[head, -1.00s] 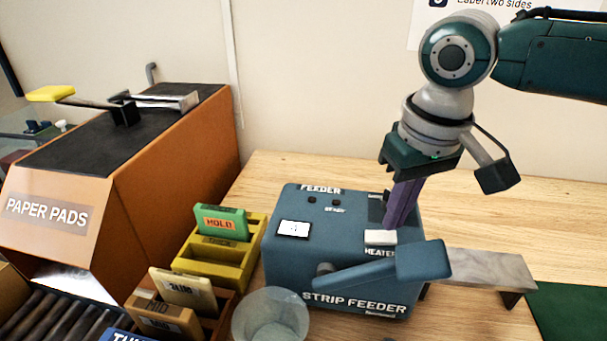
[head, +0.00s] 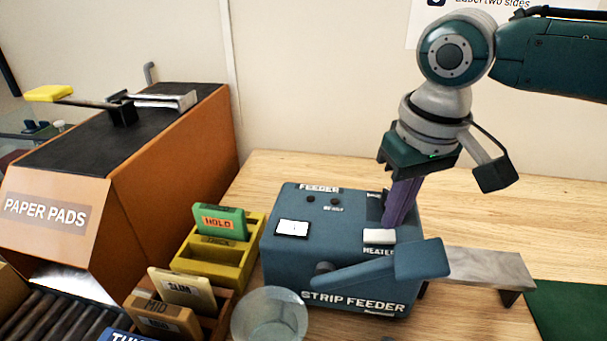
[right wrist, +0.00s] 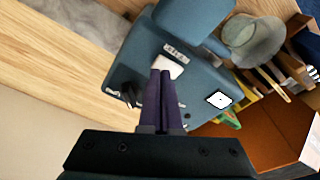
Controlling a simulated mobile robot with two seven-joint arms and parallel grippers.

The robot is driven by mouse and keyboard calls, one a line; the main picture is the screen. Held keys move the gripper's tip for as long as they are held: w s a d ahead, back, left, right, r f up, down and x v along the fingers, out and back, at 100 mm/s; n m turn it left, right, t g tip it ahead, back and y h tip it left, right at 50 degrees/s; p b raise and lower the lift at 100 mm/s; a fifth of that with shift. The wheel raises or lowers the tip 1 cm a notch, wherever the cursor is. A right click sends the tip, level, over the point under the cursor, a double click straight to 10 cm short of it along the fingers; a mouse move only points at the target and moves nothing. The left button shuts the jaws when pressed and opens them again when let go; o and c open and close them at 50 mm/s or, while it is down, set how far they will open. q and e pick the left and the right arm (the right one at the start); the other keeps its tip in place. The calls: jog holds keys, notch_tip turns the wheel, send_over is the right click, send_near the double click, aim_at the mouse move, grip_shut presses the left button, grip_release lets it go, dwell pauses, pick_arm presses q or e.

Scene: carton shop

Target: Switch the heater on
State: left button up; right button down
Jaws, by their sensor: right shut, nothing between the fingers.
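The blue strip feeder (head: 290,254) stands on the wooden table. Its white heater switch (head: 379,237) is on the top, above the HEATER label, and also shows in the right wrist view (right wrist: 168,66). My right gripper (head: 389,224) is shut and empty, pointing down, with its purple fingertips at the back edge of the switch. In the right wrist view the fingertips (right wrist: 164,72) overlap the edge of the switch; I cannot tell whether they touch it. The switch's on or off state is not clear. My left gripper is not in view.
The feeder's blue lever (head: 421,260) lies across its front, near the switch. A clear cup (head: 270,316) and a yellow card rack (head: 236,275) stand at the left. An orange PAPER PADS box (head: 165,170) is farther left. A metal plate (head: 487,266) lies at the right.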

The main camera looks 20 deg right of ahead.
aim_at(390, 236)
jog(key=shift+f, duration=0.3)
jog(key=shift+f+b, duration=0.45)
jog(key=shift+f, duration=0.15)
dwell(0.4)
jog(key=shift+r, duration=0.1)
notch_tip(390, 236, up, 7)
jog(key=p, duration=0.8)
jog(key=shift+p, duration=0.3)
